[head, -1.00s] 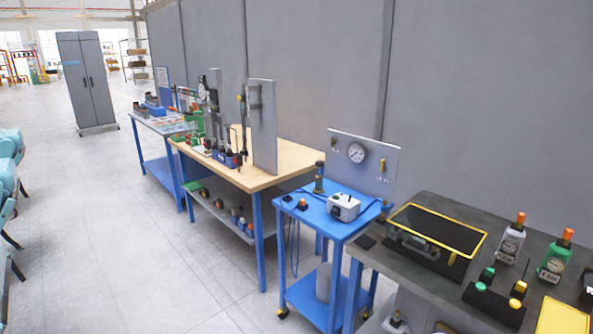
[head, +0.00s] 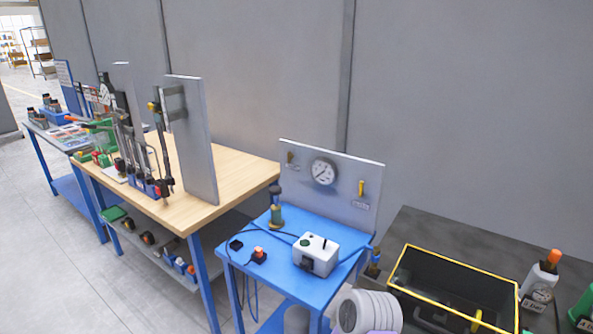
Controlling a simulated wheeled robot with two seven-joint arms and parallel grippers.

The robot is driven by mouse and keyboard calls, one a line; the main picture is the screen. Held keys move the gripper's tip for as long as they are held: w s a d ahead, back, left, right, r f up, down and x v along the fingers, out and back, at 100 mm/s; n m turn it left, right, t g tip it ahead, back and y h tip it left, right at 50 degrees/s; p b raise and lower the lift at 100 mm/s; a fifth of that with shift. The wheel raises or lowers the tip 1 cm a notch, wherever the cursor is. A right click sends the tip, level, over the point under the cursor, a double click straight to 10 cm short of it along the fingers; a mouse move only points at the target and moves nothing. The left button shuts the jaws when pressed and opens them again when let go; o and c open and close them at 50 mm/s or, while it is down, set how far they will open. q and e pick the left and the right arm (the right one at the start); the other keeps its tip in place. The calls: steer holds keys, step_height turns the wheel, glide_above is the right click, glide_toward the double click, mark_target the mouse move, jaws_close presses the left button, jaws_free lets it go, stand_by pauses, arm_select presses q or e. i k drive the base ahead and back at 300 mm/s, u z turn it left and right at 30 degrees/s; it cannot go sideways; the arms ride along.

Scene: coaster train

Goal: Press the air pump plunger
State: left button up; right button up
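An upright hand pump (head: 277,217) with an olive-brass body stands at the back left of the blue cart (head: 262,281). Its dark knob (head: 275,190), which looks like the plunger top, stands up above the body. I cannot tell how far the plunger travels. A dark hose runs across the cart top near it. A round gauge (head: 323,172) is on the grey panel behind.
A white box (head: 316,254) with a green button and a small red-topped switch (head: 259,255) sit on the cart. A wooden-topped bench (head: 231,182) stands left. A dark table at right holds a yellow-rimmed case (head: 455,269) and bottles. Floor is open at lower left.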

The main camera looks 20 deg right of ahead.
mark_target(275, 190)
steer(key=u, duration=0.2)
steer(key=i, duration=1.05)
steer(key=z, duration=3.75)
steer(key=k, duration=1)
steer(key=u, duration=1.45)
steer(key=i, duration=0.15)
steer(key=z, duration=0.25)
